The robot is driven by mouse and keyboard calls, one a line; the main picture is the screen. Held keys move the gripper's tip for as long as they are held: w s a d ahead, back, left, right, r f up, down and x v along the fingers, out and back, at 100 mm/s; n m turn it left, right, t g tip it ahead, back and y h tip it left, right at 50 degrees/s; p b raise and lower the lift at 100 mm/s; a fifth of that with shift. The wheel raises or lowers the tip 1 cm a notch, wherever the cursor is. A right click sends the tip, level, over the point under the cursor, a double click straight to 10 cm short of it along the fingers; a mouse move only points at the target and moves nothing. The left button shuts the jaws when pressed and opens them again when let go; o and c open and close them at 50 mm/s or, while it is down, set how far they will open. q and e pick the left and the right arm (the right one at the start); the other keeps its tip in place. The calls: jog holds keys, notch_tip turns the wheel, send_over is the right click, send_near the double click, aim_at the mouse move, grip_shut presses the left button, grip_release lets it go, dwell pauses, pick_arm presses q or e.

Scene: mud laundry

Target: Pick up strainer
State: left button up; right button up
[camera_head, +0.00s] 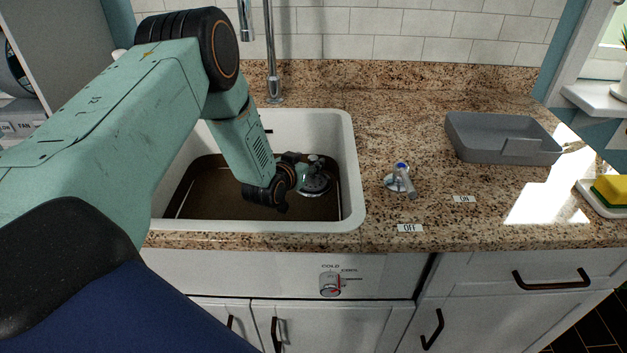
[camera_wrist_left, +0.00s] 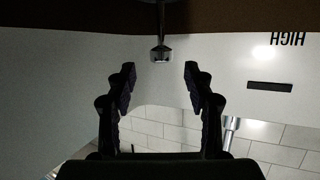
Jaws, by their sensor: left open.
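The sink (camera_head: 352,190) holds brown muddy water (camera_head: 220,200). A round metal piece, which looks like the strainer (camera_head: 316,189), shows in the water at the sink's right side, partly hidden by my left gripper (camera_head: 303,172). In the left wrist view, a metal stem with a knob, likely the strainer's (camera_wrist_left: 158,52), shows against the brown water and pale sink wall. My left gripper (camera_wrist_left: 160,70) is open, with the knob seen between its fingertips; they do not visibly touch it. My right gripper is not in view.
A faucet (camera_head: 272,60) rises behind the sink. A tap handle (camera_head: 401,178) stands on the granite counter between OFF and ON labels. A grey tray (camera_head: 500,150) and a yellow sponge (camera_head: 610,189) lie to the right. The sink's right wall is close to the gripper.

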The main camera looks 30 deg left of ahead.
aim_at(312, 158)
pick_arm(q)
jog(key=shift+f+b+x, duration=0.2)
jog(key=shift+b+x, duration=0.4)
jog(key=shift+x, duration=1.95)
jog(key=shift+s, duration=0.1)
jog(key=shift+r, duration=0.1)
jog(key=shift+s, duration=0.1)
jog(key=shift+c, duration=0.7)
jog(key=c, duration=0.6)
grip_shut()
